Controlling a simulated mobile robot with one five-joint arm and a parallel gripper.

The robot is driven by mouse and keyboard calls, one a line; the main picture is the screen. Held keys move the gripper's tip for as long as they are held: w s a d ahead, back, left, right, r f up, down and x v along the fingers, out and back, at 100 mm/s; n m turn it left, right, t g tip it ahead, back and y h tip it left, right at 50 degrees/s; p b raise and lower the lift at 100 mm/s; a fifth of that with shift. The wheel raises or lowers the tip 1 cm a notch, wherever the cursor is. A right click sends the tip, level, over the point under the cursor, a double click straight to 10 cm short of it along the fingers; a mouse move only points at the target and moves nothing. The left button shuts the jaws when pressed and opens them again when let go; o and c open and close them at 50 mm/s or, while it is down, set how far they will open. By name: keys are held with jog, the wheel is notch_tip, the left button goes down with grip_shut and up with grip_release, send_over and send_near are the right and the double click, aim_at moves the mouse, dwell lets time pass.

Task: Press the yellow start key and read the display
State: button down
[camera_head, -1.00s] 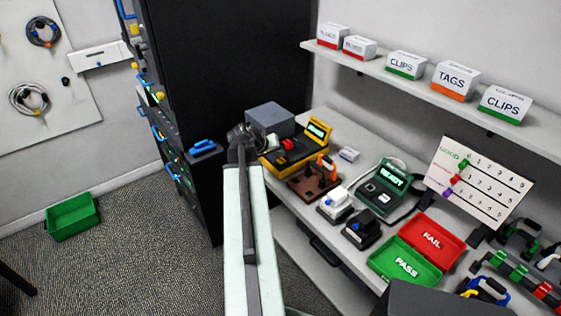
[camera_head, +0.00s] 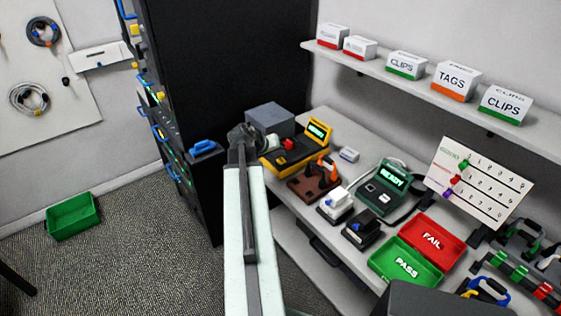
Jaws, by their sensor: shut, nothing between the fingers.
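A dark green tester (camera_head: 383,192) stands on the bench with a lit display (camera_head: 393,177) reading "READY". A yellow and black device (camera_head: 297,147) stands farther back, with a red part on top and a small lit green display (camera_head: 317,130), its text too small to read. I cannot make out a separate yellow start key on either. My gripper (camera_head: 246,136) is at the far end of my raised arm, just left of the yellow device and in front of a grey box (camera_head: 270,119). It is shut and empty; its fingertips are small and partly hidden.
A green PASS tray (camera_head: 379,266) and a red FAIL tray (camera_head: 457,254) lie at the bench front. A brown stand (camera_head: 305,187), a white block (camera_head: 335,205) and a black block (camera_head: 360,233) stand between. A tall black cabinet (camera_head: 225,70) is at left.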

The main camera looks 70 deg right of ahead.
aim_at(280, 161)
jog(key=shift+f, duration=0.1)
dwell(0.3)
jog(key=shift+s+f+b, duration=0.1)
jog(key=shift+f+b, duration=0.2)
jog(key=shift+b, duration=0.1)
jog(key=shift+f+b, duration=0.4)
dwell(0.4)
jog(key=shift+r, duration=0.1)
jog(key=shift+r+p, duration=0.7)
jog(key=shift+p, duration=0.1)
notch_tip(280, 161, up, 5)
jog(key=p, duration=0.5)
jog(key=shift+r, duration=0.1)
dwell(0.5)
